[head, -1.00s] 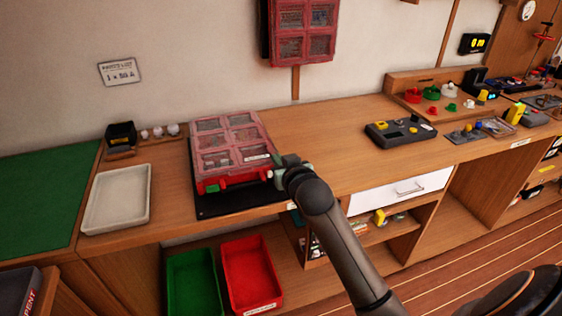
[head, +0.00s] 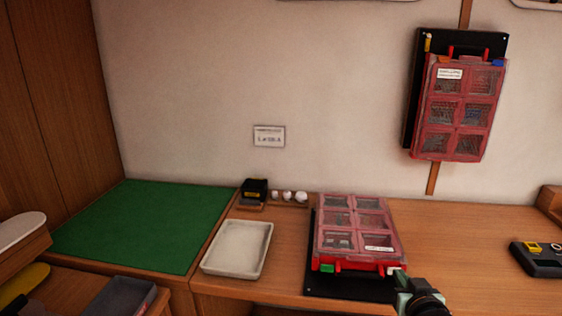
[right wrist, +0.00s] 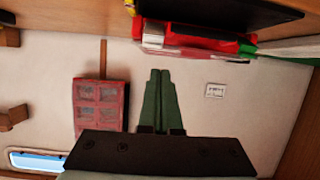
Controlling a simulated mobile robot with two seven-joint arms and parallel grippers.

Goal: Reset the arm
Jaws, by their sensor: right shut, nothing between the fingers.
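My right gripper (head: 402,278) is at the bottom of the head view, by the front right corner of a red organizer case (head: 357,235) with clear lid windows. In the right wrist view its two green fingers (right wrist: 158,75) lie together with nothing between them. The case lies closed on a black mat (head: 335,286) on the workbench; a green latch shows at its front left. From the head view I cannot tell whether the fingertips touch the case. In the right wrist view the case edge (right wrist: 190,38) is beyond the fingertips. My left gripper is not in view.
A white tray (head: 237,249) and a green mat (head: 135,226) lie left of the case. A small black box (head: 255,189) stands behind the tray. A second red case (head: 458,108) hangs on the wall. A dark grey device (head: 540,259) lies at right; bench between is clear.

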